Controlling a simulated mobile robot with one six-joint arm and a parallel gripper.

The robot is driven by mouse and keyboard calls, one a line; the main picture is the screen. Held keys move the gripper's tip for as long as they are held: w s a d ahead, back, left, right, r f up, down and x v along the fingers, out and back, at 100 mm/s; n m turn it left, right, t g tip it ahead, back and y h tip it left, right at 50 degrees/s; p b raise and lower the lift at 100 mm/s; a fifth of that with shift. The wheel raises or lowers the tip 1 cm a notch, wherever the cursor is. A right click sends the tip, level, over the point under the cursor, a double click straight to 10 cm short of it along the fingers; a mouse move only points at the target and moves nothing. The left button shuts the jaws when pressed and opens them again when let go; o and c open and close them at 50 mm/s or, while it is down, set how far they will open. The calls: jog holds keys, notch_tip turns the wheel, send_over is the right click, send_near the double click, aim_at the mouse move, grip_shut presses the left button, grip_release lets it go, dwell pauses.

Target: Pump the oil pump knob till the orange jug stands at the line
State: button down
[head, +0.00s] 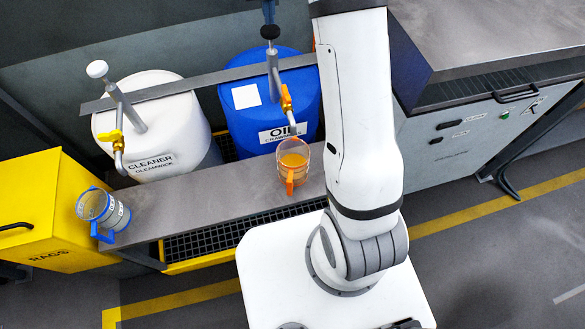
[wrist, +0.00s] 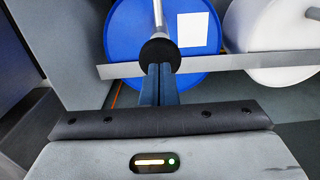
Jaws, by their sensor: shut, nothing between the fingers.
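The oil pump's black knob (head: 270,32) sits on top of a grey rod above the blue oil drum (head: 308,95). My gripper (head: 269,19) is shut and empty, its fingertips right above the knob. In the wrist view the shut fingers (wrist: 159,70) point at the knob (wrist: 158,51) and overlap it; whether they touch it I cannot tell. The clear orange jug (head: 293,160) stands upright on the grey bench under the pump's spout (head: 290,122), its orange handle toward me. Amber oil shows in it, but its line is too small to read.
A white cleaner drum (head: 160,150) with its own white-knobbed pump (head: 97,69) stands left. A blue-handled jug (head: 103,211) is on the bench's (head: 190,205) left end. A yellow rags bin (head: 40,205) and a grey cabinet (head: 440,150) flank the bench. A bar crosses the drums.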

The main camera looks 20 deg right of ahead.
notch_tip(320, 180, up, 5)
jog(key=p, duration=0.3)
jog(key=shift+p, duration=0.3)
dwell(0.5)
jog(key=shift+s+r, duration=0.1)
jog(key=shift+s, duration=0.05)
jog(key=s+r+t+b, duration=0.1)
jog(key=s+r, duration=0.2)
jog(key=s, duration=0.5)
jog(key=s+r+t+b, duration=0.1)
jog(key=s+r+b, duration=0.1)
jog(key=s, duration=0.5)
jog(key=s+f, duration=0.2)
jog(key=s, duration=0.7)
jog(key=s+d+f+t+b, duration=0.1)
jog(key=s+f, duration=0.1)
jog(key=s, duration=0.8)
jog(key=shift+d+f+b, duration=0.2)
jog(key=shift+f+b, duration=0.05)
jog(key=shift+b, duration=0.05)
